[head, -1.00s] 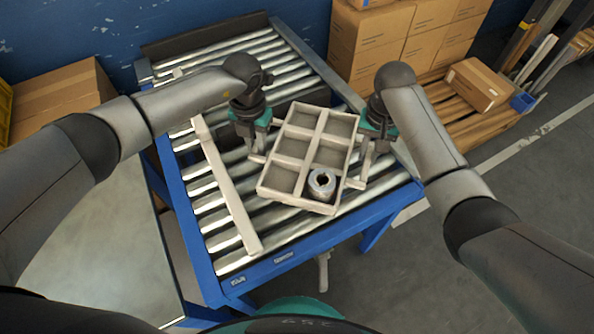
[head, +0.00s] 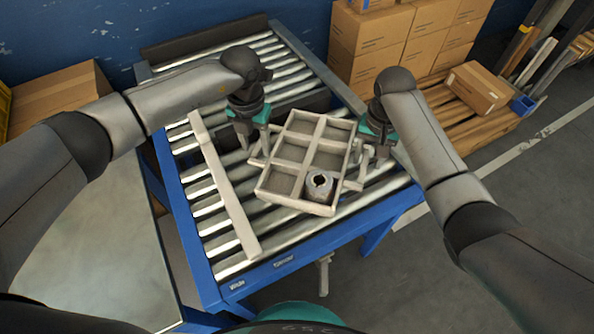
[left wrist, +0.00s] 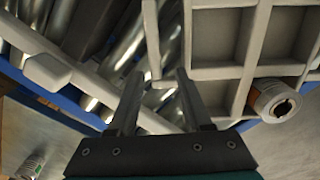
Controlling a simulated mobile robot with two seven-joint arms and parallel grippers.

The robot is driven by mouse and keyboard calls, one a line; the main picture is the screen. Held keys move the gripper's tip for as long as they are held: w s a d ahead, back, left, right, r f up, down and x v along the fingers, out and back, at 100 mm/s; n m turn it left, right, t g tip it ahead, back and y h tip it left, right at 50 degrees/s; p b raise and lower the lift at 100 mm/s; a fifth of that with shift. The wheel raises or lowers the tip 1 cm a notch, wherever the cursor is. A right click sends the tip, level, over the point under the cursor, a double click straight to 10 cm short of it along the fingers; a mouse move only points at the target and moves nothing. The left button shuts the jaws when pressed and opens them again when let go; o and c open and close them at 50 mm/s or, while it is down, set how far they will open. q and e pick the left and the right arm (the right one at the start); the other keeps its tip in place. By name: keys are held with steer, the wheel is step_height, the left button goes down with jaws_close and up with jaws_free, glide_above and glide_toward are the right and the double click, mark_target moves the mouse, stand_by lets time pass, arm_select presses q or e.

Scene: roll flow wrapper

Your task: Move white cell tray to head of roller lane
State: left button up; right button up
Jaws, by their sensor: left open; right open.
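The white cell tray (head: 304,163) has six compartments and lies at an angle on the roller lane. A metal ring-shaped part (head: 319,185) sits in its near right compartment; it also shows in the left wrist view (left wrist: 274,102). My left gripper (head: 254,146) is open beside the tray's left side. In the left wrist view its two fingers (left wrist: 155,95) are apart, with a light tray handle between or just beyond them. My right gripper (head: 372,162) is open at the tray's right side, near the other handle (head: 354,184).
A light guide bar (head: 224,186) lies along the left of the blue-framed roller lane (head: 285,260). Bare rollers continue toward the far end (head: 240,50). Stacked cardboard boxes (head: 372,40) stand behind right, and a metal table (head: 95,250) is at left.

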arm_select(q)
step_height(320, 180, up, 10)
steer(key=shift+f, duration=0.2)
arm_select(e)
step_height(320, 180, up, 12)
stand_by(0.4)
arm_select(q)
steer(key=shift+r, duration=0.1)
arm_select(e)
steer(key=shift+r, duration=0.1)
stand_by(0.4)
